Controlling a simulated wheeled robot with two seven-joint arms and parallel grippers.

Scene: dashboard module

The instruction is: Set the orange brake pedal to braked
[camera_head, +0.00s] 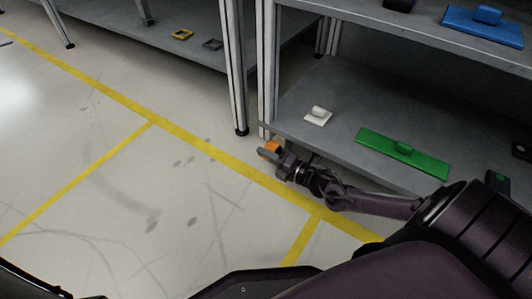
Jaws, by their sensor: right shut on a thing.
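The orange brake pedal (272,146) shows as a small orange patch at the left front corner of the lower shelf. My right gripper (268,153) reaches in from the right, low in front of the shelf edge, and is shut on the orange pedal. The fingers and wrist hide much of the pedal, so I cannot tell its tilt or its setting. My left gripper is not in view.
A blue plate (484,24) lies on the upper shelf. A metal post (237,75) stands close left. The floor at left is clear.

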